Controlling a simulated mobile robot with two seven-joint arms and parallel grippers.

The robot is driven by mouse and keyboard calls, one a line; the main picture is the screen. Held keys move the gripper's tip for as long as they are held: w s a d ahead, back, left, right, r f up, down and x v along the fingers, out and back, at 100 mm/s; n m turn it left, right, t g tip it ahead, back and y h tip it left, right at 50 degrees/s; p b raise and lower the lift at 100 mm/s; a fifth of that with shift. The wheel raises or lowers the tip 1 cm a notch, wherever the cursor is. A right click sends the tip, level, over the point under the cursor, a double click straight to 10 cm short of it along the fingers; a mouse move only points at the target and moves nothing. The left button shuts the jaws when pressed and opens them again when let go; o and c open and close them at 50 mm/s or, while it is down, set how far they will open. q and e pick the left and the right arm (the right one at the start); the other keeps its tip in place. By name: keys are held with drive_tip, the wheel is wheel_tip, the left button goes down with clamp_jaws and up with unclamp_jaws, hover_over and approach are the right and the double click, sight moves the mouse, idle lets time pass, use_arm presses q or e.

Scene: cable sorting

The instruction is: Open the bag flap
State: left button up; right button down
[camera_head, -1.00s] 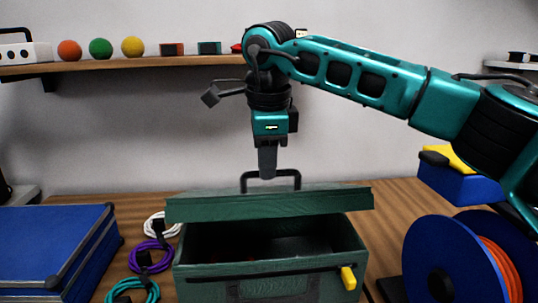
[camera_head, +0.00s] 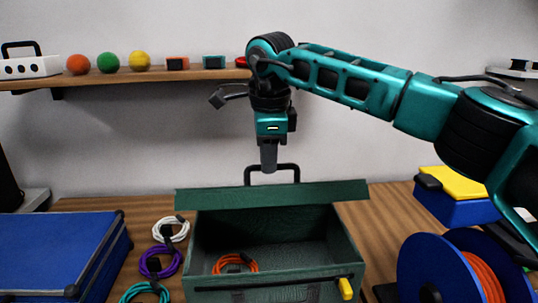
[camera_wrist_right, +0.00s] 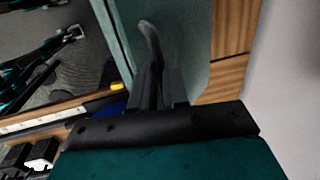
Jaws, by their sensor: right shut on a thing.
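The green bag (camera_head: 272,292) stands open on the table, with a yellow tab (camera_head: 345,288) on its front. Its flap (camera_head: 320,194) is swung up and leans back at the far side. My right gripper (camera_head: 268,168) points down from above and is shut on the flap's dark handle (camera_head: 297,172). The right wrist view shows the handle (camera_wrist_right: 150,40) between the fingers, with the green flap (camera_wrist_right: 190,40) close by. An orange cable coil (camera_head: 236,262) lies inside the bag. My left gripper is not in view.
White (camera_head: 171,230), purple (camera_head: 161,264) and teal (camera_head: 146,292) cable coils lie left of the bag, beside a blue case (camera_head: 55,250). A blue spool (camera_head: 440,270) and a blue-yellow box (camera_head: 455,200) stand right. A shelf (camera_head: 120,78) hangs behind.

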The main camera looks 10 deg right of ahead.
drive_tip(key=c, duration=1.5)
unclamp_jaws()
drive_tip(key=shift+w+d+f, duration=0.1)
drive_tip(key=shift+w+f, duration=0.1)
drive_tip(key=shift+f, duration=0.35)
drive_tip(key=shift+c, duration=0.2)
drive_tip(key=o, duration=0.3)
drive_tip(key=shift+w+f, duration=0.2)
drive_tip(key=shift+w, duration=0.3)
drive_tip(key=shift+o, duration=0.6)
drive_tip(key=shift+s+r, duration=0.1)
drive_tip(key=shift+s, duration=0.05)
drive_tip(key=shift+s+r, duration=0.15)
drive_tip(key=shift+r, duration=0.1)
wheel_tip(320, 180, up, 12)
drive_tip(key=s, duration=0.2)
drive_tip(key=shift+s+r, duration=0.2)
drive_tip(key=shift+r, duration=0.05)
